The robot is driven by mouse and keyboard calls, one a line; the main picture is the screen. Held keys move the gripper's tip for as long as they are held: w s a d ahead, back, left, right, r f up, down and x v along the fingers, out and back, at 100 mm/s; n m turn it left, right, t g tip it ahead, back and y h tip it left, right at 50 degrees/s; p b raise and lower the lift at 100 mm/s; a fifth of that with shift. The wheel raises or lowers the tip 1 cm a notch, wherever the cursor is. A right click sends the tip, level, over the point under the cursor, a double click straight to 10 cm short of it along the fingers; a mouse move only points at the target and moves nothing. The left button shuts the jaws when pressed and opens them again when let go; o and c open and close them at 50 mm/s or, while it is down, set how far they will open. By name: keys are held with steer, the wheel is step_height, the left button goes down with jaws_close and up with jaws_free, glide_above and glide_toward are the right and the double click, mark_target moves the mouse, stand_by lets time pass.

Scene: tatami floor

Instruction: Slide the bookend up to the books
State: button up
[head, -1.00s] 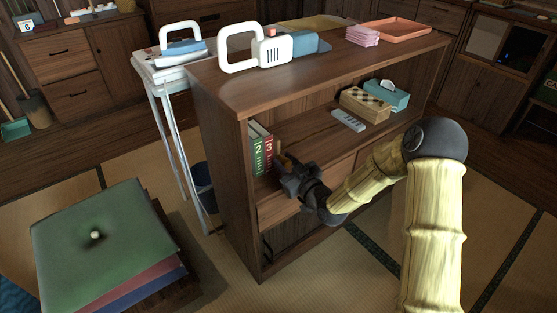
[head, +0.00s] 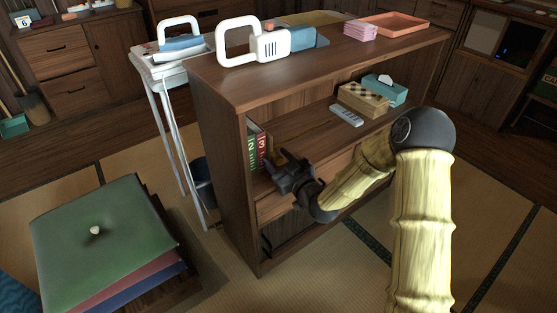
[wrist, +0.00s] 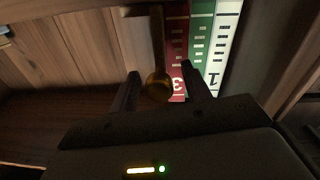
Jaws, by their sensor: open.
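Three upright books stand at the left end of the middle shelf: a red one marked 3 (wrist: 177,50), a green one (wrist: 200,45) and a white one marked 1 (wrist: 222,50). The books (head: 256,148) also show in the head view. A dark bookend with a rounded brass-coloured part (wrist: 157,88) stands beside the red book, on its open side. It looks close against the red book, but I cannot tell if they touch. My gripper (wrist: 161,82) is open, with its fingers apart on either side of the brass part. In the head view, my gripper (head: 278,166) hides most of the bookend.
The shelf unit's side wall (head: 222,150) stands just left of the books, and its top board (head: 330,60) lies overhead. A remote (head: 346,115), a checkered box (head: 363,99) and a tissue box (head: 386,90) sit farther right. The shelf between is clear.

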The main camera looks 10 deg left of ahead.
steer(key=p+v, duration=0.6)
steer(key=v, duration=1.1)
steer(key=shift+s+d, duration=0.15)
steer(key=shift+d, duration=0.05)
